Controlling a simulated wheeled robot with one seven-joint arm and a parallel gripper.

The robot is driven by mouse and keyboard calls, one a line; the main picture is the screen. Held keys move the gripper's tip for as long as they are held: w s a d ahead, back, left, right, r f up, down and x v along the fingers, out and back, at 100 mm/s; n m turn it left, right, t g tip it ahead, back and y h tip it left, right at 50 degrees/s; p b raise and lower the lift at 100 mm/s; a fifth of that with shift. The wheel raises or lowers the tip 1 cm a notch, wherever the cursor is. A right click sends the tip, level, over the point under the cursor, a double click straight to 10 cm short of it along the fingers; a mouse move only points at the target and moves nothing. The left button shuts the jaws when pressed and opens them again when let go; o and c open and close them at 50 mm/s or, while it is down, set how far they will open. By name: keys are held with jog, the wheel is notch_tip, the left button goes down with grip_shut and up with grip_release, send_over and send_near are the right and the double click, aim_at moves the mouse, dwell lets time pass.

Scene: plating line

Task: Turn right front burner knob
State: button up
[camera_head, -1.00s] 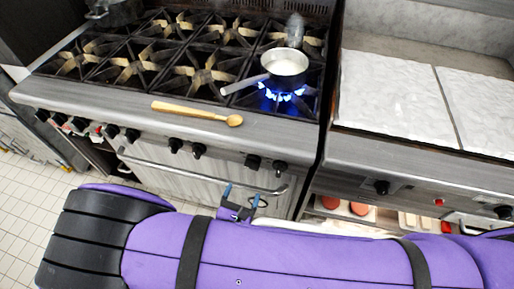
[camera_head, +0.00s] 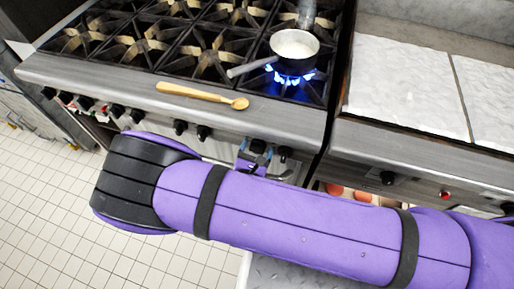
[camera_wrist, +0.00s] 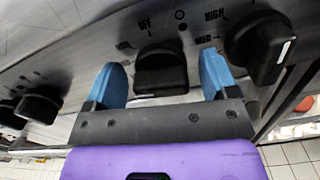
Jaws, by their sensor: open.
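Black burner knobs line the stove's front panel. My gripper (camera_wrist: 161,64) is open in the wrist view, with one blue finger on each side of a black knob (camera_wrist: 160,75). Neither finger clearly touches it. Another knob (camera_wrist: 260,48), with a tilted white mark, sits just right of the right finger. OFF, HIGH and MED labels show on the panel. In the head view my gripper (camera_head: 254,155) is at the panel, partly hiding the knob there, and the rightmost stove knob (camera_head: 285,153) is beside it. I cannot tell which knob belongs to the right front burner.
A white-filled saucepan (camera_head: 294,48) stands over a lit blue flame (camera_head: 292,77) on the right front burner. A wooden spoon (camera_head: 202,95) lies on the stove's front ledge. A white-topped griddle unit (camera_head: 405,85) adjoins on the right. More knobs (camera_wrist: 38,105) lie left.

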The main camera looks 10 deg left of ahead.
jog(key=shift+w, duration=0.15)
jog(key=shift+c, duration=0.5)
jog(key=c, duration=0.8)
jog(key=shift+m, duration=0.4)
jog(key=m, duration=0.2)
jog(key=shift+d+m, duration=0.15)
jog(key=shift+m, duration=0.25)
jog(key=m, duration=0.4)
jog(key=shift+d+f, duration=0.1)
jog(key=m, duration=0.5)
jog(key=shift+f, duration=0.1)
jog(key=shift+f+m, duration=0.15)
jog(key=shift+m, duration=1.55)
